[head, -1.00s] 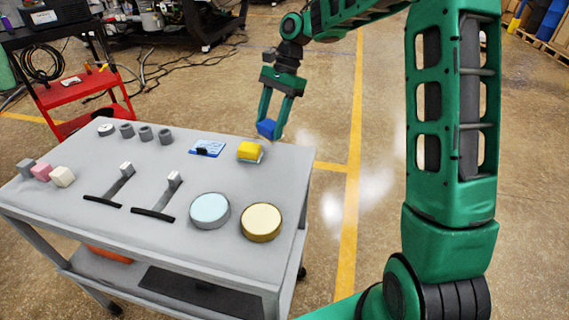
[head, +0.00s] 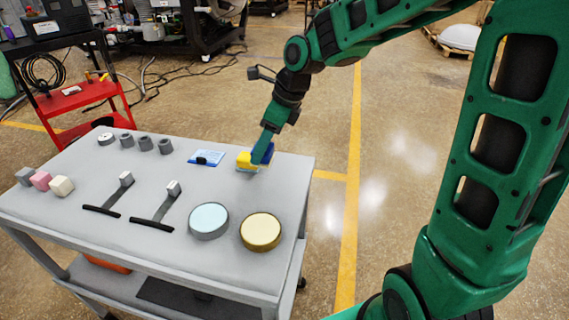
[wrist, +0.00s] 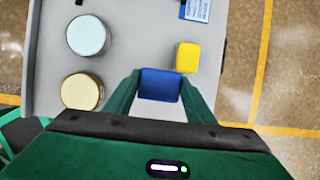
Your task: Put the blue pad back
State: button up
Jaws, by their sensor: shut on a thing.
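The blue pad (wrist: 160,85) is held between the two fingers of my gripper (wrist: 158,90) in the wrist view. In the head view the pad (head: 267,152) shows partly behind a finger of my gripper (head: 263,150), close to the yellow pad. The yellow pad (head: 245,160) sits on a pale base near the right back edge of the grey cart top (head: 180,240). In the wrist view the yellow pad (wrist: 187,57) lies just beyond and to the right of the blue pad. I cannot tell whether the blue pad touches the cart.
A blue-and-white card (head: 206,157) lies left of the yellow pad. A light blue round tin (head: 208,219) and a cream round tin (head: 260,230) stand nearer the front. Two lever-like tools, several grey rings and small blocks occupy the left. The floor right of the cart is clear.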

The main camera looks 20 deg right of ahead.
jog(key=d+f, duration=0.1)
jog(key=d, duration=0.1)
jog(key=w+d+f, duration=0.1)
jog(key=d+f, duration=0.1)
jog(key=w+d+f, duration=0.1)
jog(key=d, duration=0.2)
jog(key=shift+w+f, duration=0.25)
jog(key=shift+f, duration=2)
jog(key=o, duration=1.1)
jog(key=v, duration=1.2)
jog(key=s+d+f+n+g+h, duration=0.1)
jog(key=s+d+n, duration=0.3)
jog(key=s, duration=0.6)
jog(key=s+d+f+n+h, duration=0.1)
jog(key=s+d+n, duration=0.4)
jog(key=s+n, duration=0.3)
jog(key=s+d+f+n+g+h, duration=0.1)
jog(key=s+d+n, duration=0.3)
jog(key=s, duration=0.7)
jog(key=shift+s+d+f+n+g+h, duration=0.2)
jog(key=shift+s+n+g+h, duration=0.1)
jog(key=shift+n, duration=0.9)
